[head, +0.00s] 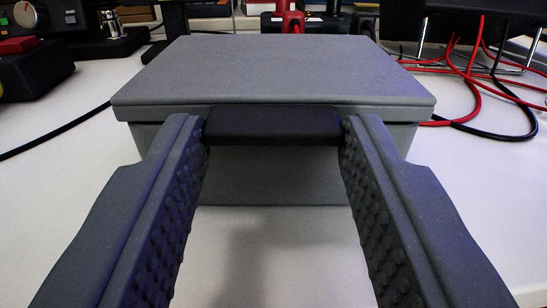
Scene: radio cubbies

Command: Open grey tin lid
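The grey tin (272,178) stands on the white table straight ahead. Its flat grey lid (272,72) is down and closed on the body. A black tab (272,126) juts from the middle of the lid's front edge. My gripper (272,137) is in front of the tin, its two ridged fingers spread on either side of the tab. The fingertips are close to the tab's ends; whether they touch it I cannot tell. The fingers hide parts of the tin's front.
Red and black cables (478,85) lie loose on the table at the right. A black device with a dial (30,15) stands at the back left, and a black cable (55,133) runs along the left. The white table (70,185) is clear at the front left.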

